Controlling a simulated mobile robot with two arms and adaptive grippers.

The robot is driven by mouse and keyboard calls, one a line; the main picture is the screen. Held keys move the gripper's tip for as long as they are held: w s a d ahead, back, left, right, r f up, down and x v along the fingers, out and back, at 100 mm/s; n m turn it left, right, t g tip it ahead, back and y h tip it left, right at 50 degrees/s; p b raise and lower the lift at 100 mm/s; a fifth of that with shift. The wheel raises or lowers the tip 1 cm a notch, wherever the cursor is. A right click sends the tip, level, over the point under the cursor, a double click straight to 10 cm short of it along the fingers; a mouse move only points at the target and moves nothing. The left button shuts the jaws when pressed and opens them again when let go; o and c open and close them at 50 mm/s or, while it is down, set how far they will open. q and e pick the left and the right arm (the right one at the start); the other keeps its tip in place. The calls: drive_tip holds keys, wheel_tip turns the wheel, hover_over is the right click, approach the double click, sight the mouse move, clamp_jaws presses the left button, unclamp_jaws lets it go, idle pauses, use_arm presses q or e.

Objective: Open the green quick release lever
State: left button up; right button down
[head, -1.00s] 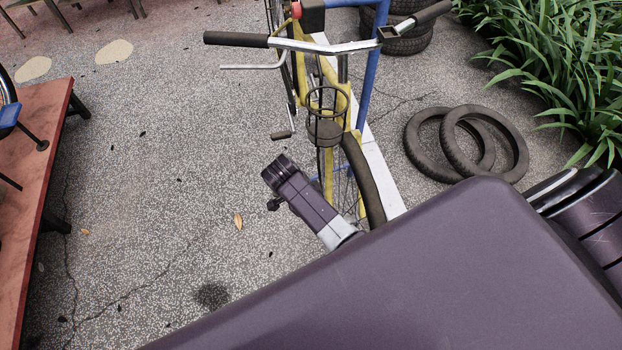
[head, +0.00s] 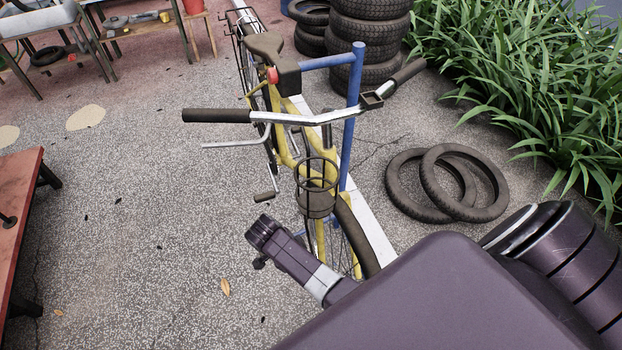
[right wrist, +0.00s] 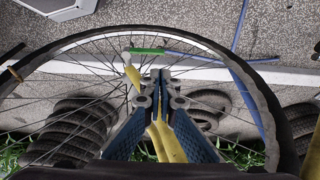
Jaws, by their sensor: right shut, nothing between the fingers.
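The green quick release lever (right wrist: 147,51) shows in the right wrist view as a short green bar near the wheel's middle, beside a white end piece and the tip of a yellow fork leg (right wrist: 133,75). My right gripper (right wrist: 160,76) is shut and empty, its fingertips just below the lever in the picture; I cannot tell how deep the gap is. The yellow bicycle (head: 320,235) stands in the head view, with its front wheel (head: 358,238) partly behind my purple arm. The lever cannot be made out there. My left gripper is not in view.
A blue stand post (head: 352,120) rises beside the handlebar (head: 300,124). Two loose tyres (head: 465,185) lie to the right, near plants (head: 520,90). Stacked tyres (head: 370,30) stand behind. A reddish table (head: 18,220) is at left; the paving between is clear.

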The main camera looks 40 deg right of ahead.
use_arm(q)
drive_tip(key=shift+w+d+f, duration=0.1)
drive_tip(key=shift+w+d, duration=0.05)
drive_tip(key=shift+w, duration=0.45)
use_arm(e)
drive_tip(key=x, duration=0.7)
use_arm(q)
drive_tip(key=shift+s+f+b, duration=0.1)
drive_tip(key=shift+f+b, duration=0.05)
drive_tip(key=shift+b, duration=0.2)
use_arm(e)
drive_tip(key=shift+f, duration=0.2)
